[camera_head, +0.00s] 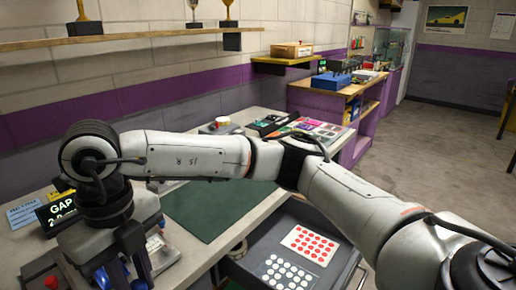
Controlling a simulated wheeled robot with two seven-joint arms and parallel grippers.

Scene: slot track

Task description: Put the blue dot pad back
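I cannot make out a blue dot pad in this view. An open grey drawer (343,268) under the bench holds a white pad with red dots (310,244) and white dots on a dark pad (284,273). My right arm comes in from the lower right and reaches across the bench to the left. My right gripper (112,272) points down over the bench's near left end, with dark blue finger parts. Its tips are cut off or hidden low in the frame, so its opening and any held thing are unclear. My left gripper is out of view.
A dark green mat (215,208) lies on the bench (190,262). A GAP display (62,208), a red button (51,283) and small items crowd the left end. A cup (222,122) and colourful cards (318,130) lie behind the arm.

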